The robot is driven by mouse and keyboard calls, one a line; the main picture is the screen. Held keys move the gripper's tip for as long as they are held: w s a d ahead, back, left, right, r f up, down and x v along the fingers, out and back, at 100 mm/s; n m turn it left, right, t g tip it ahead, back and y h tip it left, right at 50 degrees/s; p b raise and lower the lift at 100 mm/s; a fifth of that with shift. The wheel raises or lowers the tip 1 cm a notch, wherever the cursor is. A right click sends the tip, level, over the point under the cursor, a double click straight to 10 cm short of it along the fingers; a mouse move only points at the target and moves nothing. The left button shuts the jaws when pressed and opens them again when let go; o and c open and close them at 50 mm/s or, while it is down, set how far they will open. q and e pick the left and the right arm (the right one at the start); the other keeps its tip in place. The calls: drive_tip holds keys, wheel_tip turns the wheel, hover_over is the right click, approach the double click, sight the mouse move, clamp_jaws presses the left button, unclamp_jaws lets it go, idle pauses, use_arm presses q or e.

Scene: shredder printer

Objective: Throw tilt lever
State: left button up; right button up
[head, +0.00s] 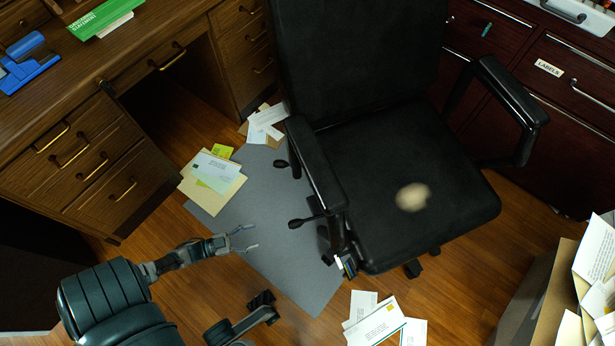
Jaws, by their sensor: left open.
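A black office chair (430,165) stands in the middle with its seat and backrest turned toward me. Two short dark levers with knobs stick out from its left side: an upper lever (282,164) and a lower lever (305,222). I cannot tell from the picture which one is the tilt lever. My left gripper (248,239) is open and empty, its fingers pointing right toward the lower lever, with a gap between them.
A wooden desk (95,165) with drawers stands at the left. A grey mat (262,195) lies under the chair's left side. Papers (212,176) and envelopes (378,322) lie on the floor. A box (540,285) of papers is at the right. Dark red cabinets (530,80) stand behind.

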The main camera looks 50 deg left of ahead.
sight(295, 224)
use_arm(q)
drive_tip(key=b+x, duration=0.2)
drive_tip(key=x, duration=1.3)
drive_tip(key=shift+b, duration=0.4)
drive_tip(key=shift+w+d+r, duration=0.1)
drive_tip(key=shift+w+d, duration=0.05)
drive_tip(key=shift+w, duration=0.3)
clamp_jaws()
